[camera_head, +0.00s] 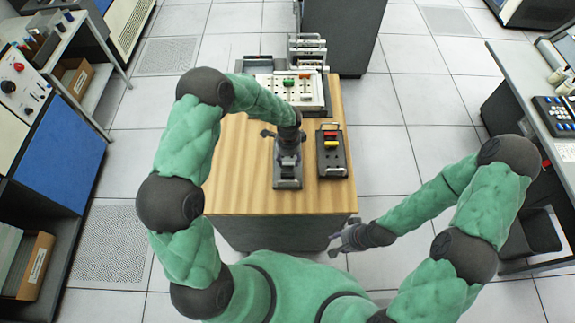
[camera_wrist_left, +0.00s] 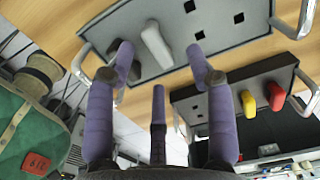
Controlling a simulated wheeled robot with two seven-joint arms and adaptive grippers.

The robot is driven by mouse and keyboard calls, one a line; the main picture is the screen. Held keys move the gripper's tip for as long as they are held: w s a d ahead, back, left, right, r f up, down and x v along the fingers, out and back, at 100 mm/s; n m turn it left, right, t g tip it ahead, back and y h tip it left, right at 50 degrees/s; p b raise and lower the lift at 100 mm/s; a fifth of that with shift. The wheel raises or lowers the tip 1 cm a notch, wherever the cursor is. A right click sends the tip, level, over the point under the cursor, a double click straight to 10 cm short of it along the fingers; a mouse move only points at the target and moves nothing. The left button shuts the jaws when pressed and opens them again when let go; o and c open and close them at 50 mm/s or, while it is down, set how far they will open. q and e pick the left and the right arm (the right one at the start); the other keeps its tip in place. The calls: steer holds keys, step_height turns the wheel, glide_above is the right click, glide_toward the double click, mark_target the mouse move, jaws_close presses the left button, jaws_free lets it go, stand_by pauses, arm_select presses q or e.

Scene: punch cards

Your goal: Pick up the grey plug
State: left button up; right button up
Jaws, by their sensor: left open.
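The light grey plug (camera_wrist_left: 155,45) stands on a grey panel (camera_wrist_left: 235,15) with square holes. My left gripper (camera_wrist_left: 160,65) is open; the plug shows between its purple fingertips in the wrist view. I cannot tell whether a finger touches it. In the head view my left gripper (camera_head: 288,148) is above the panel (camera_head: 288,184) on the wooden top and hides the plug. My right gripper (camera_head: 348,240) looks open and empty, off the right front of the wooden top.
A dark holder (camera_head: 332,165) with a red plug (camera_head: 330,133) and a yellow plug (camera_head: 331,146) stands right of the panel. A white board (camera_head: 312,97) with coloured pieces is at the back of the wooden top (camera_head: 240,185). The top's left front is clear.

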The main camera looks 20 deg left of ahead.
mark_target(287, 164)
arm_select(q)
steer(key=f, duration=0.4)
steer(key=shift+s+a+f, duration=0.15)
steer(key=shift+s, duration=0.05)
steer(key=c, duration=1)
steer(key=shift+r, duration=0.7)
steer(key=shift+s+d+r+p, duration=0.75)
steer(key=shift+s+r, duration=1.5)
steer(key=shift+r, duration=0.55)
steer(key=shift+s+d+r+p, duration=0.55)
steer(key=shift+s+r+p, duration=0.25)
steer(key=shift+s+r, duration=1.7)
steer(key=shift+s+d+r+p, duration=0.75)
steer(key=shift+s+r, duration=1.25)
steer(key=shift+r, duration=1.05)
steer(key=shift+a, duration=0.1)
